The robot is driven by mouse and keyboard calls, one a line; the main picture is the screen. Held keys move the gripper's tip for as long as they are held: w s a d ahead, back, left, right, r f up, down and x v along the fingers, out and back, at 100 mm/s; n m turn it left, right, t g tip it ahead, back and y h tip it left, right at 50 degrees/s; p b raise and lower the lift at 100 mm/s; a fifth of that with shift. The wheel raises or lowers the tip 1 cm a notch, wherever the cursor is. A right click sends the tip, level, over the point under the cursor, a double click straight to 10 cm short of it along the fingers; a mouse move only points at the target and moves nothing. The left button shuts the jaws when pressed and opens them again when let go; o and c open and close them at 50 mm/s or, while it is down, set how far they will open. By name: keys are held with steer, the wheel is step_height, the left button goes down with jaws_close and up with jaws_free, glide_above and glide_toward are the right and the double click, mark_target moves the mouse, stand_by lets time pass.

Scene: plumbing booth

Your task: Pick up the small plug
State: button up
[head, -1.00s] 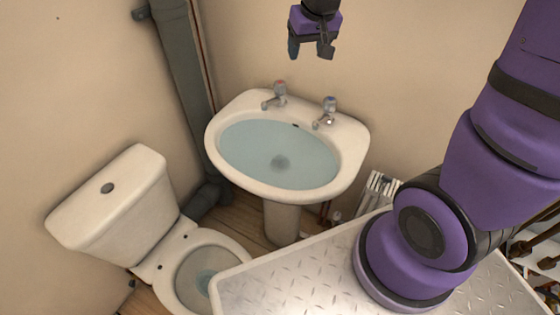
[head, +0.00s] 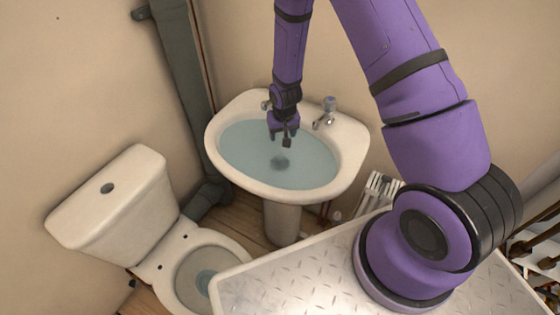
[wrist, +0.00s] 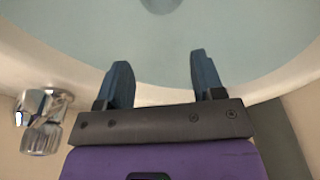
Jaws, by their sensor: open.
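A dark, blurred round shape (head: 281,163) lies at the bottom of the water-filled sink (head: 214,140). It fits the small plug, but I cannot tell it from the drain. In the wrist view, part of this greyish shape (wrist: 160,4) shows at the top edge, beyond my fingertips. My gripper (head: 283,140) points down over the basin, just above and behind the shape. In the wrist view my gripper (wrist: 158,62) has its two blue fingers apart, with nothing between them.
A toilet (head: 110,205) stands at left, a grey pipe (head: 178,85) behind. A metal tread-plate surface (head: 290,285) is in front.

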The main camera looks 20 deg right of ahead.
mark_target(280, 156)
steer(key=f, duration=0.3)
steer(key=shift+s+f, duration=0.1)
steer(key=shift+s, duration=0.1)
steer(key=f, duration=0.5)
steer(key=shift+w, duration=0.4)
steer(key=f, duration=0.3)
steer(key=shift+a+f, duration=0.3)
steer(key=shift+f, duration=0.05)
steer(key=shift+w+f, duration=0.15)
steer(key=shift+f, duration=0.6)
steer(key=c, duration=1.1)
steer(key=shift+r, duration=0.15)
